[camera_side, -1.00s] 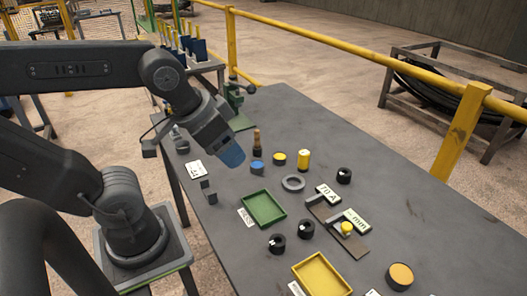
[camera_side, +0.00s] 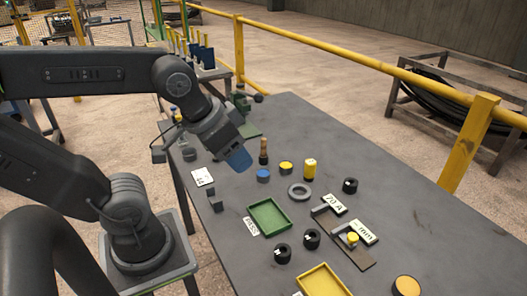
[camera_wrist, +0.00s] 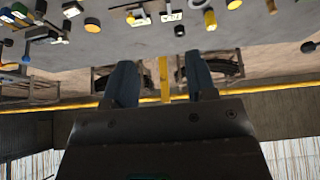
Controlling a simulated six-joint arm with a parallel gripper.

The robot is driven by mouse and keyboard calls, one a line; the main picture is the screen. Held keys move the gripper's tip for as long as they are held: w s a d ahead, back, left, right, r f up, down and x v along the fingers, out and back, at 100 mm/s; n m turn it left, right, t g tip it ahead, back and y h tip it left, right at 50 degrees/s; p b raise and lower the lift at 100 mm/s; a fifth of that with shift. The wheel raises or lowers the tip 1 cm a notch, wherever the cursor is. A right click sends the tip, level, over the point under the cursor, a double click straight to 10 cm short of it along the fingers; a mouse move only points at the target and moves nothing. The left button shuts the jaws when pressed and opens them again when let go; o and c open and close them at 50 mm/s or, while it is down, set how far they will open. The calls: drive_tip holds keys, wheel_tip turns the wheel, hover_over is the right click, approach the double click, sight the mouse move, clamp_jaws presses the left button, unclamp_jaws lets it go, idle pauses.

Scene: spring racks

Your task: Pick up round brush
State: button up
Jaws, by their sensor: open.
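A small upright item with a brown top and darker base (camera_side: 263,150), which looks like the round brush, stands on the grey table in the side view. My gripper (camera_side: 239,160) is tilted down above the table, left of this item and apart from it. In the wrist view my gripper (camera_wrist: 161,72) shows two blue fingers spread with nothing between them. I cannot pick out the brush for sure in the wrist view, where the table objects are small along the top edge.
A blue disc (camera_side: 263,175), a yellow-topped disc (camera_side: 286,168), a yellow cylinder (camera_side: 310,169) and a grey ring (camera_side: 299,192) stand near the brush. A green tray (camera_side: 251,211) and a yellow tray (camera_side: 303,284) lie nearer. The table's far right is clear.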

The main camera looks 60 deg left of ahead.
drive_tip(key=w+a+r+n+g, duration=0.1)
drive_tip(key=w+a+r+n, duration=0.1)
drive_tip(key=w+a+n, duration=0.35)
drive_tip(key=n+g, duration=0.5)
drive_tip(key=n, duration=0.7)
hover_over(263, 139)
wheel_tip(263, 139, down, 14)
wheel_tip(263, 139, down, 8)
drive_tip(key=shift+s+r, duration=0.1)
drive_tip(key=shift+r, duration=0.05)
drive_tip(key=shift+w+f, duration=0.2)
drive_tip(key=shift+f, duration=2.75)
clamp_jaws()
